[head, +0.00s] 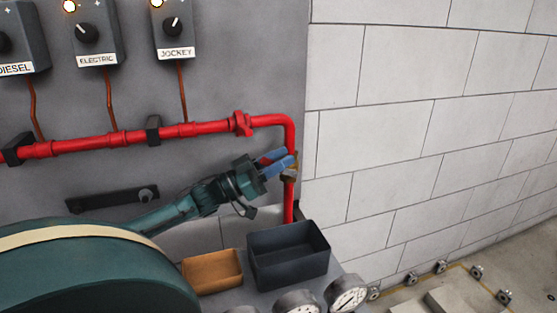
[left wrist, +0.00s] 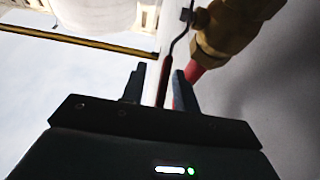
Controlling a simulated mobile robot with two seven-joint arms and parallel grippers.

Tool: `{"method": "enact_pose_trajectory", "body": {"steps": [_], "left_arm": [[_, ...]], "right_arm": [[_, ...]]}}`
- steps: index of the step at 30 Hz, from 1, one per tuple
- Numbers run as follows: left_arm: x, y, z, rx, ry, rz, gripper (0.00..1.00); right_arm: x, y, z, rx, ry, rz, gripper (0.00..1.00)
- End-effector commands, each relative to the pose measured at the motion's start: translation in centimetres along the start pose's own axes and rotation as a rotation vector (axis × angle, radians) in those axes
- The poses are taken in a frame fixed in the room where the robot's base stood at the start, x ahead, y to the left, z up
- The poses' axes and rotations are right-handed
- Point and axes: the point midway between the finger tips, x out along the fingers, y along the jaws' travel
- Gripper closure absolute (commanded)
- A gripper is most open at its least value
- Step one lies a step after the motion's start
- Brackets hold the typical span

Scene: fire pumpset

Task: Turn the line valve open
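The line valve shows in the left wrist view as a brass body (left wrist: 224,32) at the upper right, with a thin lever that ends in a dark red grip (left wrist: 165,82). In the head view the valve is mostly hidden behind my left gripper (head: 284,161), at the vertical part of the red pipe (head: 289,203). My left gripper's fingers (left wrist: 160,88) stand on both sides of the lever grip. A gap shows on the grip's left; whether the right finger touches it I cannot tell. My right gripper is not in view.
Below the gripper are a dark open bin (head: 290,272), an orange-brown tray (head: 212,272) and several gauges (head: 347,294). Control boxes (head: 97,34) hang at the upper left. A block wall (head: 420,130) stands to the right.

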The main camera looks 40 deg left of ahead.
Motion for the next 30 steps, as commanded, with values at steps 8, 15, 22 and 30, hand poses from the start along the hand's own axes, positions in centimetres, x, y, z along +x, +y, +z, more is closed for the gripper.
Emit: {"method": "enact_pose_trajectory", "body": {"steps": [8, 15, 22, 30], "left_arm": [[-0.03, -0.01, -0.01, 0.000, 0.000, 0.000, 0.83], [-0.03, 0.00, 0.00, 0.000, 0.000, 0.000, 1.00], [-0.04, 0.01, 0.00, 0.000, 0.000, 0.000, 1.00], [0.11, 0.03, -0.20, 0.000, -0.008, 0.001, 1.00]], "right_arm": [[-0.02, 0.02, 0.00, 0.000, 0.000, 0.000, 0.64], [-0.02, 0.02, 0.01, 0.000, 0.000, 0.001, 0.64], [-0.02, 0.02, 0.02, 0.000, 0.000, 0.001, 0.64], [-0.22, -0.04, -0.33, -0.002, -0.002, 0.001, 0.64]]}}
